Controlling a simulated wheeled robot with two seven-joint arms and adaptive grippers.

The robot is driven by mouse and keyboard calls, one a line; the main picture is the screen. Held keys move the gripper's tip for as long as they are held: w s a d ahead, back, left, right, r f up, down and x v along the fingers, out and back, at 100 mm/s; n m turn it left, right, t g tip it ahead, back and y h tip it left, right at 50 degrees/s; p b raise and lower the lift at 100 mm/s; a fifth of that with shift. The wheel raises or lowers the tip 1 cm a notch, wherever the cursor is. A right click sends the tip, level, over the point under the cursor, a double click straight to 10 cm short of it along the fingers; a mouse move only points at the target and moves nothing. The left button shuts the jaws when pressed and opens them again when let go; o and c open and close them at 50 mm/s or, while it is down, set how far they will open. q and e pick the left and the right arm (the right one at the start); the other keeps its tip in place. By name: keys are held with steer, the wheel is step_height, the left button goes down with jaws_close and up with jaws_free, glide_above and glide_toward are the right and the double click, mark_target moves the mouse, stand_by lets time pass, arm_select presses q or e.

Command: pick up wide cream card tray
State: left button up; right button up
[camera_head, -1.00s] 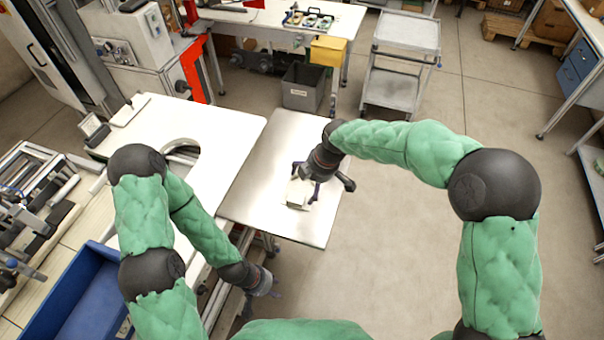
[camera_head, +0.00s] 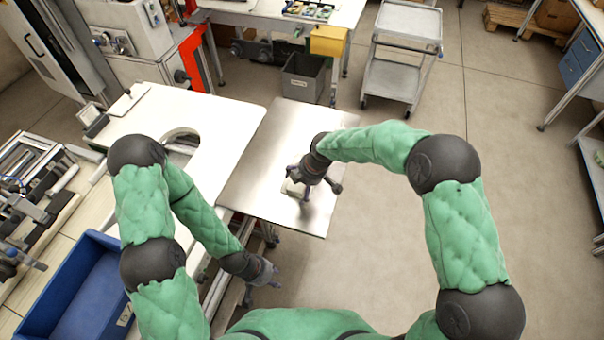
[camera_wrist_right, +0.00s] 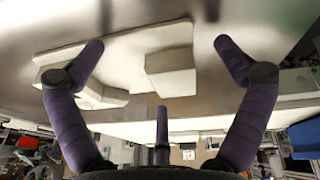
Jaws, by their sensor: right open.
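The cream card tray (camera_head: 291,188) lies on the bare metal table top, mostly hidden behind my right gripper (camera_head: 306,194) in the head view. In the right wrist view it shows as a flat cream piece (camera_wrist_right: 125,46) with raised blocky parts (camera_wrist_right: 171,72). My right gripper (camera_wrist_right: 160,46) is open, its purple fingers spread to either side of the tray; I cannot tell whether they touch it. My left gripper (camera_head: 272,277) hangs low beside the table edge, away from the tray; its fingers are too small to read.
The metal table (camera_head: 255,190) is otherwise clear. A white worktop (camera_head: 215,125) with a round cutout adjoins it on the left. A blue bin (camera_head: 85,290) stands at lower left. A grey bin (camera_head: 303,78) and a trolley (camera_head: 400,60) stand behind. Floor is open to the right.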

steer(key=shift+s, duration=0.15)
steer(key=c, duration=1.7)
steer(key=shift+c, duration=0.2)
steer(key=shift+s+f, duration=0.1)
